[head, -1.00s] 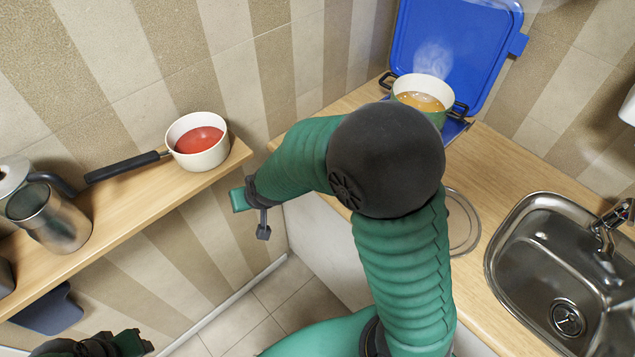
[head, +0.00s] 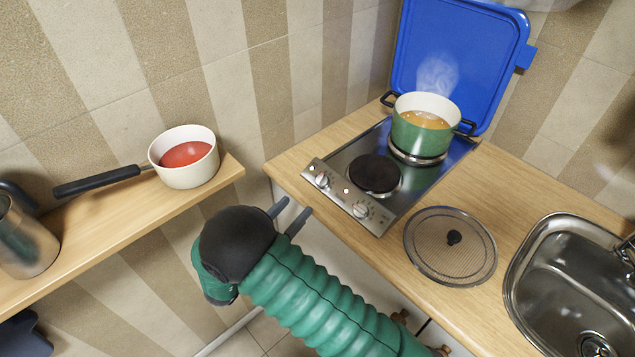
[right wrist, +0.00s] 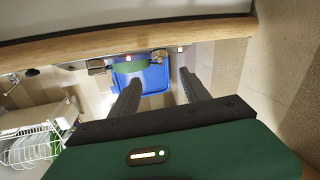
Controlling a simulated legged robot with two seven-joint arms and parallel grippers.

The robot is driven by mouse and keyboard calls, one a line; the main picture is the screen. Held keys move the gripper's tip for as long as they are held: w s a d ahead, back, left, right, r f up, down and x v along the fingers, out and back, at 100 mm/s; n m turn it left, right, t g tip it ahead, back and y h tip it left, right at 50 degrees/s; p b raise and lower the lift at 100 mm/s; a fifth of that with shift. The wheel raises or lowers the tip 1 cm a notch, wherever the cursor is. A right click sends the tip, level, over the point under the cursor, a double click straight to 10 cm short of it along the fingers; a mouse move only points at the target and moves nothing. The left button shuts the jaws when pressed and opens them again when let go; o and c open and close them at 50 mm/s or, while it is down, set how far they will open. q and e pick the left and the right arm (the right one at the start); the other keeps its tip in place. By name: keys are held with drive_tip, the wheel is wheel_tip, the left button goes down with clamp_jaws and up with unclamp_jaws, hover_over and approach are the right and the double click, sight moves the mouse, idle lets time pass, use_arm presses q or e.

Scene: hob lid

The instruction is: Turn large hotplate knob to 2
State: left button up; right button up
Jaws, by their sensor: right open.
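The hob (head: 405,197) is set in the wooden counter, with two knobs on its silver front panel. The left knob (head: 322,180) and the right knob (head: 361,210) are light, round knobs; their settings are too small to read. A small light glows beside each. A dark front hotplate (head: 375,174) is bare. A green pot (head: 420,127) stands steaming on the rear hotplate. My right gripper (head: 297,205) is open and empty, before the panel and apart from the knobs. In the right wrist view its fingers (right wrist: 160,75) point toward the panel, with both knobs beyond the tips. My left gripper is out of view.
The blue hob lid (head: 455,50) stands raised behind the pot. A mesh splatter screen (head: 450,246) lies on the counter (head: 480,195) right of the hob, near the sink (head: 580,290). A shelf (head: 95,225) at left holds a white saucepan (head: 185,160) with red contents.

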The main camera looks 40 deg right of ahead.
sight(319, 182)
drive_tip(key=x, duration=1)
drive_tip(key=shift+w+d, duration=0.2)
drive_tip(key=shift+d, duration=0.15)
drive_tip(key=shift+w+d, duration=0.1)
drive_tip(key=shift+d, duration=0.2)
drive_tip(key=shift+c, duration=0.2)
clamp_jaws()
drive_tip(key=n+p, duration=0.1)
drive_tip(key=n+t+y+p, duration=0.1)
drive_tip(key=shift+r+t+p, duration=0.3)
drive_tip(key=shift+r, duration=0.05)
drive_tip(key=shift+f+n+t+y+p, duration=0.25)
drive_tip(key=shift+n+t+y+p, duration=0.2)
drive_tip(key=shift+n+t, duration=0.4)
drive_tip(key=shift+f, duration=0.15)
